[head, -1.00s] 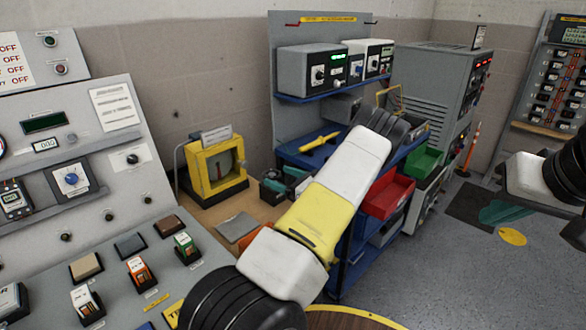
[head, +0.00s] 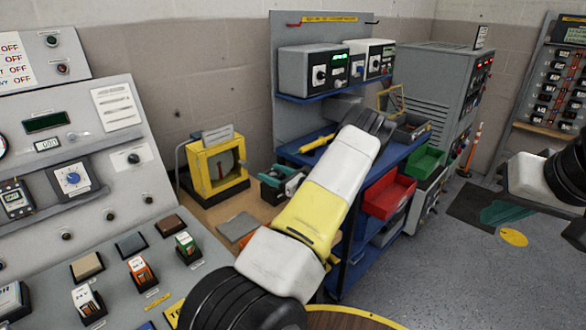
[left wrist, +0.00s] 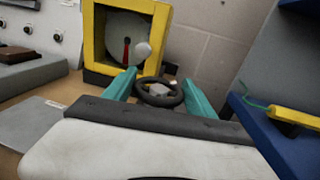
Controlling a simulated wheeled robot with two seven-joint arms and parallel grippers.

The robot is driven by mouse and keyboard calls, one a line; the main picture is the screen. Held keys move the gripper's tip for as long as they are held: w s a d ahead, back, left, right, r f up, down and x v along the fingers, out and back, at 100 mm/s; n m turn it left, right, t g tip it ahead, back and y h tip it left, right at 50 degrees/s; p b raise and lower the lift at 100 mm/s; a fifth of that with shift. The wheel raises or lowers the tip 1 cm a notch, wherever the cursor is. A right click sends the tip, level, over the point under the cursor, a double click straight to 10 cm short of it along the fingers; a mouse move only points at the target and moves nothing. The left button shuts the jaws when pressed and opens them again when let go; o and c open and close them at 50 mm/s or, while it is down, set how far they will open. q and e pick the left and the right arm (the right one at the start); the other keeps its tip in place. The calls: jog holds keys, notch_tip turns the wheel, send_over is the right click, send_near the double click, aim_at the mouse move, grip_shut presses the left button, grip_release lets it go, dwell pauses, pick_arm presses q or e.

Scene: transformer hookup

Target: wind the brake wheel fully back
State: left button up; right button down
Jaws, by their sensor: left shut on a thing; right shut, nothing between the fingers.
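The brake wheel (left wrist: 158,102) is a small dark ring in the left wrist view, in front of a yellow-framed unit (left wrist: 95,45). My left gripper (left wrist: 160,90) is shut on the wheel, one teal finger on each side of its rim. In the head view the left gripper (head: 285,184) is at the bench, right of the yellow unit (head: 204,178); the wheel is hard to make out there. The unit holds a pale disc with a red pointer (left wrist: 126,50), roughly upright. My right gripper (head: 490,214) shows as teal fingers, shut and empty, partly behind my right arm.
A sloped control desk (head: 120,215) stands at left. Right of the wheel is a blue shelf unit (head: 345,250) with a red bin (head: 388,195), a green bin (head: 424,163) and a yellow-handled tool (head: 318,143). Open floor (head: 450,275) lies at right.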

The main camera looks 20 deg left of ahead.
pick_arm(q)
jog(key=shift+n+g, duration=0.3)
jog(key=shift+g, duration=0.1)
jog(key=n+g, duration=0.2)
jog(key=g, duration=0.2)
jog(key=shift+w+n, duration=0.1)
jog(key=shift+n, duration=0.2)
jog(key=shift+n+g+h, duration=0.3)
jog(key=shift+n+g, duration=1.3)
jog(key=shift+g, duration=0.9)
jog(key=shift+g, duration=0.3)
jog(key=o, duration=1.4)
jog(key=shift+d, duration=0.15)
jog(key=v, duration=0.7)
jog(key=shift+d, duration=0.25)
